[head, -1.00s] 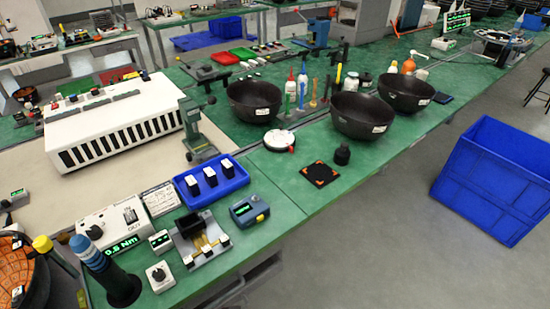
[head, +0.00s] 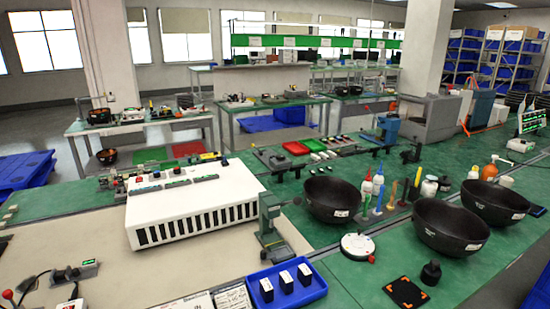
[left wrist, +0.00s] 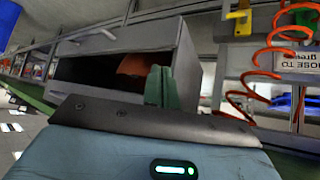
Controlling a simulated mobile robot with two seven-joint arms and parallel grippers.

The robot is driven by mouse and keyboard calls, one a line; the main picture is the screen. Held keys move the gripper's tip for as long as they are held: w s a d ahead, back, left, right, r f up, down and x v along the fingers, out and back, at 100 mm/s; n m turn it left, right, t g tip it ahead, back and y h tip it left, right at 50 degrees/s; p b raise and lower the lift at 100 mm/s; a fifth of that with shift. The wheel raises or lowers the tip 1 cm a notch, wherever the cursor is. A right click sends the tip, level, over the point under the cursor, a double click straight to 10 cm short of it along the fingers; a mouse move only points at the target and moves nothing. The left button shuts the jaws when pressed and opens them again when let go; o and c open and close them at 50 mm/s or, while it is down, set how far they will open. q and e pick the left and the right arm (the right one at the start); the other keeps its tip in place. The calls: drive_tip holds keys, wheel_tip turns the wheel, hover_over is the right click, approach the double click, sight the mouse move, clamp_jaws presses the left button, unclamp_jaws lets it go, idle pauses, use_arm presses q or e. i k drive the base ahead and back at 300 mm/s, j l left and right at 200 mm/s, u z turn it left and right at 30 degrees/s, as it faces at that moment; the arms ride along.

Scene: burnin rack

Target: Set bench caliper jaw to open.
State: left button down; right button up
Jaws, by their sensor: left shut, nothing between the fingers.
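I cannot pick out the bench caliper for certain in either view. A grey-green upright clamp-like tool (head: 271,222) stands on the bench right of the white slotted box, in the head view. A dark tool with a bar (head: 276,160) lies farther back on the green bench top. In the left wrist view my left gripper (left wrist: 163,86) shows two green fingers close together, shut and empty. Behind them is an open grey box (left wrist: 187,62) with a dark inside and something orange in it. My right gripper is in neither view.
On the bench are a white slotted box (head: 190,205), a blue tray (head: 310,292) with black blocks, several black bowls (head: 333,212), bottles (head: 378,180) and a round white device (head: 357,248). An orange coiled hose (left wrist: 262,80) hangs at right in the left wrist view.

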sight(77, 274)
drive_tip(key=j+u, duration=0.45)
drive_tip(key=j, duration=0.15)
drive_tip(key=i+j+u, duration=0.15)
drive_tip(key=j+u, duration=0.25)
drive_tip(key=j, duration=0.2)
